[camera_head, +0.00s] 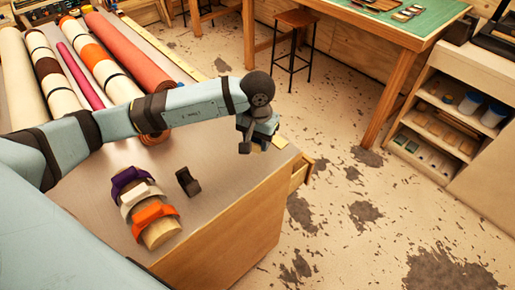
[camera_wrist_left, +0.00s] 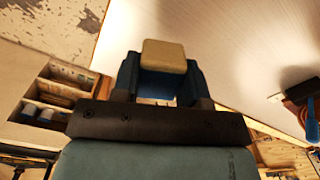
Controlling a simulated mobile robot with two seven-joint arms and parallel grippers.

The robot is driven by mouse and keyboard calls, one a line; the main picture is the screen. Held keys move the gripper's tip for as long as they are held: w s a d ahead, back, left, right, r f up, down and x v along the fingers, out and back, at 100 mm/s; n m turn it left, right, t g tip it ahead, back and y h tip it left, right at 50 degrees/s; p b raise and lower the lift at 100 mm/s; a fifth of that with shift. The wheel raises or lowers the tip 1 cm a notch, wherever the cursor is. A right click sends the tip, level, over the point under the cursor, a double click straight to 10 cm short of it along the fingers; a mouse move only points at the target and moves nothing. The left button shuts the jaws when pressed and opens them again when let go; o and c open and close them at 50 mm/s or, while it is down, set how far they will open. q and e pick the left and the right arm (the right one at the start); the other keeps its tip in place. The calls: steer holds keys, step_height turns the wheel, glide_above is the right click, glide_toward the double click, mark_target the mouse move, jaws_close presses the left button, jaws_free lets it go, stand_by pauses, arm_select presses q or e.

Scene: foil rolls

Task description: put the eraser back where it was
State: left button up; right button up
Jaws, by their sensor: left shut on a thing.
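My left gripper (camera_head: 257,138) is above the right edge of the bench top (camera_head: 215,190). In the left wrist view, the gripper (camera_wrist_left: 160,75) is shut on a tan, block-shaped eraser (camera_wrist_left: 163,54), held at its fingertips. The eraser is mostly hidden by the gripper in the head view. The pale bench top (camera_wrist_left: 215,40) shows beyond the eraser in the wrist view; I cannot tell the gap between them. My right gripper is not in view.
Several long rolls (camera_head: 118,58) lie at the back of the bench. A wooden piece with purple, white and orange bands (camera_head: 146,208) and a small dark object (camera_head: 187,181) are near the front. A partly open drawer (camera_head: 299,174) sticks out at the right.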

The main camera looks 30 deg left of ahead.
mark_target(258, 158)
arm_select(q)
step_height(258, 158, down, 4)
steer(key=shift+f+p, duration=0.25)
steer(key=shift+p, duration=0.05)
steer(key=shift+f, duration=0.2)
steer(key=o, duration=0.9)
